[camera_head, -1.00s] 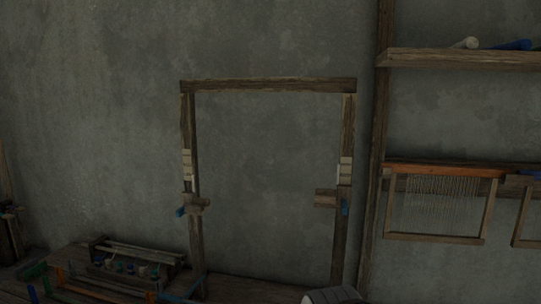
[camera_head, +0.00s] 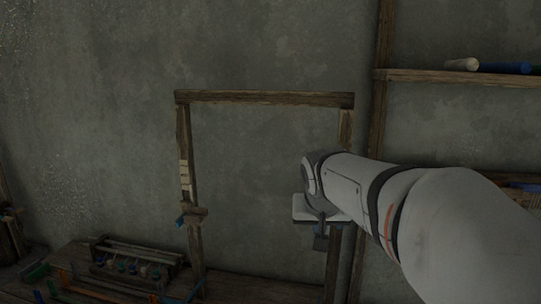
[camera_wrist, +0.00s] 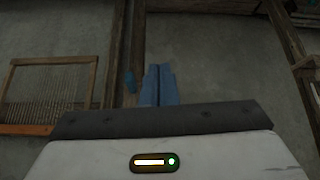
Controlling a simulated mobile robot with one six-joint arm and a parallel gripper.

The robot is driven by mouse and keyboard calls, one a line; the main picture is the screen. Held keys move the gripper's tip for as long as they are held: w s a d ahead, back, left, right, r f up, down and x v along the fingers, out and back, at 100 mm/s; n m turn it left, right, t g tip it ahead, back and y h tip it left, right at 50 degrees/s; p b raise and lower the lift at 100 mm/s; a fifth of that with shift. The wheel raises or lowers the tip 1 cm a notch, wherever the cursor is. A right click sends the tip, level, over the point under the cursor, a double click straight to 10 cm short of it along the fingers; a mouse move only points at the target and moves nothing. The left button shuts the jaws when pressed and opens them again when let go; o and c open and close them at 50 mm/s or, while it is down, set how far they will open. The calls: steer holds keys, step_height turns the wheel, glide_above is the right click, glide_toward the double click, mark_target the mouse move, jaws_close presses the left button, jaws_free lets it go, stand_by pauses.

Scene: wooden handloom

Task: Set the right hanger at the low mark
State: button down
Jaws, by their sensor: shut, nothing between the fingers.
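The wooden loom frame stands against the wall, with its top beam (camera_head: 265,98) and left post (camera_head: 190,250) in the head view. The left hanger (camera_head: 193,215), with a blue peg, sits on the left post below pale mark plates (camera_head: 184,175). My arm crosses in front of the right post (camera_head: 346,125), hiding the right hanger and its marks in the head view. My gripper (camera_head: 320,242) points down there. In the wrist view its blue fingers (camera_wrist: 160,85) are together and empty. A small blue piece (camera_wrist: 129,82) shows left of them, possibly the right hanger's peg.
A wooden rack of spools (camera_head: 130,262) stands on the bench at lower left. A shelf (camera_head: 450,77) with rolls is at upper right. A threaded reed frame (camera_wrist: 50,95) shows in the wrist view. The space between the loom posts is largely open.

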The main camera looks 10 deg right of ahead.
steer(key=w+d+r+m+t+h+p, duration=0.1)
steer(key=w+d+r+p, duration=0.15)
steer(key=w+r, duration=0.4)
steer(key=b+x, duration=0.1)
steer(key=x, duration=0.1)
steer(key=b+x, duration=0.1)
steer(key=x, duration=0.1)
steer(key=b+x, duration=0.1)
steer(key=x, duration=0.1)
steer(key=shift+d+f, duration=0.3)
steer(key=shift+d, duration=0.15)
steer(key=shift+w+d+f, duration=0.1)
steer(key=shift+w+f, duration=0.15)
steer(key=shift+f, duration=0.15)
steer(key=shift+f+b, duration=2.55)
steer(key=shift+b, duration=0.25)
steer(key=shift+s+f+b, duration=0.1)
steer(key=shift+s+b, duration=0.2)
steer(key=s+a+b, duration=0.4)
steer(key=s, duration=0.4)
steer(key=shift+s, duration=0.35)
